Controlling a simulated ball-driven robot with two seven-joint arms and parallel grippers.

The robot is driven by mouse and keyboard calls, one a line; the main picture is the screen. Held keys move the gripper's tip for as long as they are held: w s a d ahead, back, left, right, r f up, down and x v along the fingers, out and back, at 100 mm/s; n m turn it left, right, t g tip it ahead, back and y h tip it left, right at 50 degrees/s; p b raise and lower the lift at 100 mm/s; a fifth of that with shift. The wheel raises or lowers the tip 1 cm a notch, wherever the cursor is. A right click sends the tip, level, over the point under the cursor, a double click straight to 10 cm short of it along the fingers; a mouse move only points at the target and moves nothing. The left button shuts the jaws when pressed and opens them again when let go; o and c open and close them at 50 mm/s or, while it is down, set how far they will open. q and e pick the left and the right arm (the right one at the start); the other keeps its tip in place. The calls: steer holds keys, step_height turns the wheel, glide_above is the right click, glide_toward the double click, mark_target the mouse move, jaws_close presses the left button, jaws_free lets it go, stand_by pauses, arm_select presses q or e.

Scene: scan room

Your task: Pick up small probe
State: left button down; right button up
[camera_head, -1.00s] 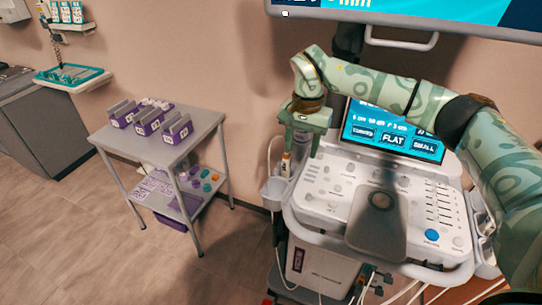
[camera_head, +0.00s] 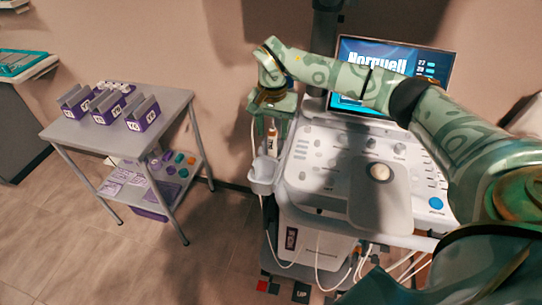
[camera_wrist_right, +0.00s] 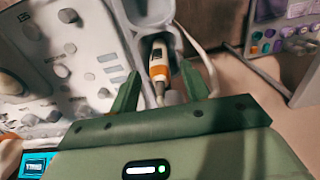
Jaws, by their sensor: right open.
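The small probe, white with an orange band (camera_head: 272,142), stands upright in the holder cup (camera_head: 263,174) at the left edge of the ultrasound console (camera_head: 330,172). My right gripper (camera_head: 271,134) is over it, pointing down, with its fingers apart. In the right wrist view the probe (camera_wrist_right: 159,66) shows between the two open fingers (camera_wrist_right: 160,82), with a gap on each side. A pale cable runs beside it. The probe's lower part is hidden in the holder. My left gripper is not in view.
A grey trolley (camera_head: 165,108) with purple-labelled bins (camera_head: 143,113) stands to the left, with coloured items on its lower shelf. The console's screen (camera_head: 435,65) is behind my right arm. Cables (camera_head: 318,262) hang below the console. Floor is clear between trolley and console.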

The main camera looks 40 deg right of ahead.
step_height(320, 180, down, 2)
steer(key=shift+w+f, duration=0.1)
steer(key=shift+r, duration=0.2)
jaws_close()
steer(key=shift+r, duration=0.15)
